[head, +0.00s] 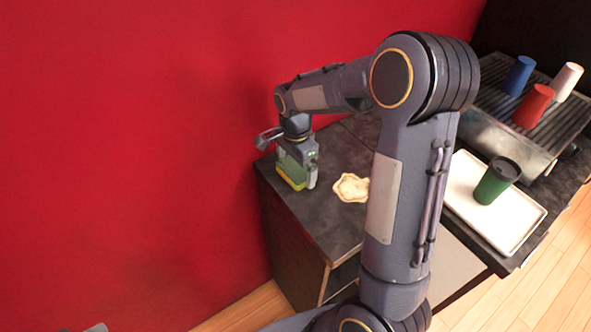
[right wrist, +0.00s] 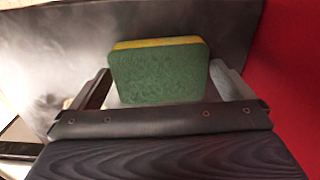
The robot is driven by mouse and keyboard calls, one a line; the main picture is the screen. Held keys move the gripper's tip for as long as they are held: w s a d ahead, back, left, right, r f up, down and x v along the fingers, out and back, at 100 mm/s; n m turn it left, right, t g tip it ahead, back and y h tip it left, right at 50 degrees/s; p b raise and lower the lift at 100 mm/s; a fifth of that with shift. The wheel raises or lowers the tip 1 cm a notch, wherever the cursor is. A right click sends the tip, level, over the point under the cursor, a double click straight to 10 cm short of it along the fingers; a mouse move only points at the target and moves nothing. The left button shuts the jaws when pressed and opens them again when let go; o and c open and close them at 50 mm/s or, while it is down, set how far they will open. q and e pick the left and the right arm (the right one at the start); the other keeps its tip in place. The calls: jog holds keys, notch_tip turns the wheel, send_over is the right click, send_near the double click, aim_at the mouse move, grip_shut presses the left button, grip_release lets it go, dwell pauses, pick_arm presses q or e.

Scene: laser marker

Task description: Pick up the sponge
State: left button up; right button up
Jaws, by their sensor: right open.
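The sponge (head: 291,174) is green on one side and yellow on the other. It stands near the left corner of the dark counter in the head view. My right gripper (head: 297,180) is open and lowered around it. In the right wrist view, the green face of the sponge (right wrist: 158,74) shows between the two spread fingers of the gripper (right wrist: 165,92), with small gaps on both sides. My left gripper does not show clearly; only a small grey piece appears at the bottom left edge of the head view.
A beige scalloped piece (head: 351,187) lies on the counter (head: 326,222) right of the sponge. A white tray (head: 515,228) holds a green cup (head: 497,180). A red wall (head: 130,150) is close behind.

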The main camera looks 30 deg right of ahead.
aim_at(295, 167)
jog(key=c, duration=0.8)
jog(key=shift+r, duration=0.2)
jog(key=shift+r, duration=0.3)
notch_tip(295, 167, up, 2)
jog(key=shift+r, duration=0.1)
jog(key=s+r, duration=0.1)
jog(key=r, duration=0.1)
jog(key=s+r, duration=0.1)
jog(key=s, duration=0.1)
jog(key=s+r, duration=0.1)
jog(key=r, duration=0.1)
jog(key=shift+s+d+r+b, duration=0.3)
jog(key=shift+d+b, duration=0.1)
jog(key=s+d+r+b, duration=0.1)
jog(key=s+r, duration=0.3)
jog(key=s, duration=0.5)
jog(key=shift+d+r, duration=0.15)
jog(key=shift+d, duration=0.2)
jog(key=shift+s, duration=0.1)
